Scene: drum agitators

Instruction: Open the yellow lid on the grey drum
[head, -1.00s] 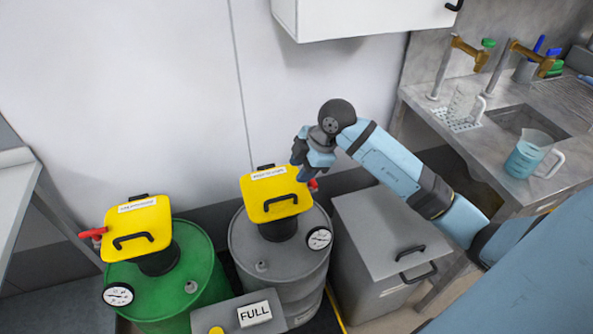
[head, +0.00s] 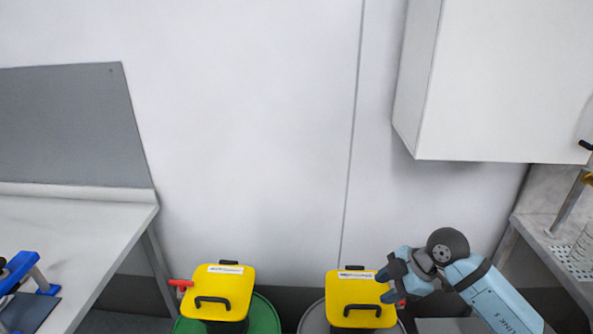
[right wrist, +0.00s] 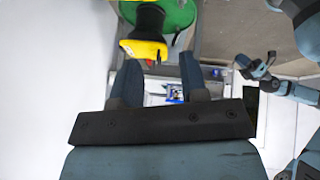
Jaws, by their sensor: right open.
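The yellow lid (head: 360,291) lies closed on the grey drum (head: 313,318), low in the head view. It has a black front handle (head: 362,310) and a white label. My right gripper (head: 385,286) is at the lid's right edge, close to a small red part (head: 402,303); I cannot tell whether it touches either. The right wrist view shows its two fingers (right wrist: 160,80) apart with nothing between them. My left gripper (right wrist: 255,64) shows small at the right of that view, its jaws unclear. Most of the grey drum is below the head view.
A green drum (head: 264,316) with its own yellow lid (head: 216,285) and red lever (head: 180,284) stands to the left. A white wall cabinet (head: 490,80) hangs above right. A bench (head: 75,230) is at left, a sink counter (head: 545,235) at right. The wall between is clear.

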